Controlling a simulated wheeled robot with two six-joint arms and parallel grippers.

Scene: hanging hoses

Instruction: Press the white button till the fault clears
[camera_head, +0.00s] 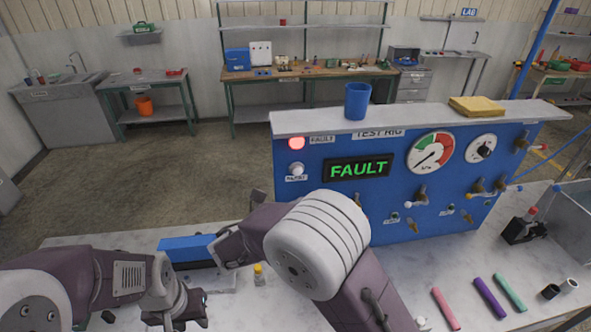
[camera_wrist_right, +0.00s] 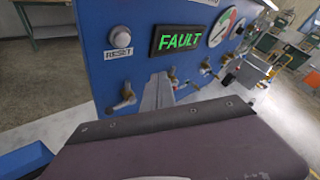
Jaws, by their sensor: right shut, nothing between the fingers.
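The white button (camera_head: 295,169), a round knob with a RESET label under it, sits on the left of the blue test rig panel (camera_head: 318,200). It also shows in the right wrist view (camera_wrist_right: 119,37). The display (camera_head: 358,169) reads FAULT in green, and the fault lamp (camera_head: 296,143) above the button glows red. My right gripper (camera_wrist_right: 158,91) is shut and empty, below and right of the button in the wrist view, apart from it; my own arm hides its fingertips in the head view. My left gripper (camera_head: 178,312) is low over the bench, its finger gap unclear.
A blue tray (camera_head: 190,247) and a small yellow-capped bottle (camera_head: 259,274) lie on the bench near my arms. Valves and gauges (camera_head: 430,153) fill the panel's right side. A blue cup (camera_head: 357,101) stands on the rig's top ledge. Coloured tubes (camera_head: 489,297) lie at front right.

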